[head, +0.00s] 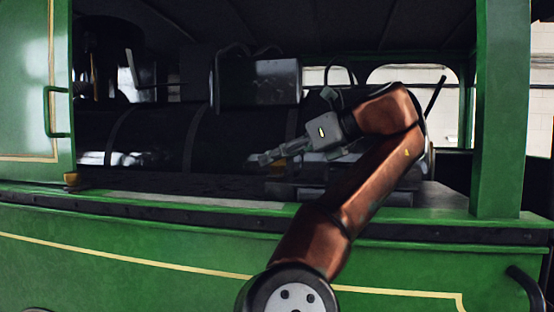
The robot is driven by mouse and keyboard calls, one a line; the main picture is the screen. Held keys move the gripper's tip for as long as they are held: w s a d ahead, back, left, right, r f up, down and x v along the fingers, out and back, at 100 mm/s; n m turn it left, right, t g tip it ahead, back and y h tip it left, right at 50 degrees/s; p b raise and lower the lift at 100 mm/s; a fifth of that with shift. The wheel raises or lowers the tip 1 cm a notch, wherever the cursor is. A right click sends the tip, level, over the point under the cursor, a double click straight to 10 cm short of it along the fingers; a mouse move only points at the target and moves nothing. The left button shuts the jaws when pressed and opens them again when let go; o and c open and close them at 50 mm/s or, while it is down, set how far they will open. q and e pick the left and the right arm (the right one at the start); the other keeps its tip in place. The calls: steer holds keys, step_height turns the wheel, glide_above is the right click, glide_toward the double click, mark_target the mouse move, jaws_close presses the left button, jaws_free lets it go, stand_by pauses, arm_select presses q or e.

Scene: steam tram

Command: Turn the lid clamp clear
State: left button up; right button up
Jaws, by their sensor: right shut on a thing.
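My right gripper (266,158) reaches in from the right, in front of the dark boiler (235,135) inside the tram's open side. Its grey fingers point left and are closed together, low on the boiler's side. They are shut on a small dark thing at the tips, which I take to be the lid clamp. The fingers and the dark background hide its shape and angle. My left gripper is out of view.
A dark box (255,82) sits on top of the boiler. A green post (497,110) stands to the right, and a green panel with a handle (47,112) to the left.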

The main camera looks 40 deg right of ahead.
steer(key=shift+y, duration=0.3)
steer(key=o, duration=1.2)
steer(key=shift+c, duration=0.2)
steer(key=shift+s, duration=0.1)
steer(key=v, duration=0.7)
steer(key=shift+s+r, duration=0.1)
steer(key=shift+r, duration=0.05)
steer(key=shift+d, duration=0.1)
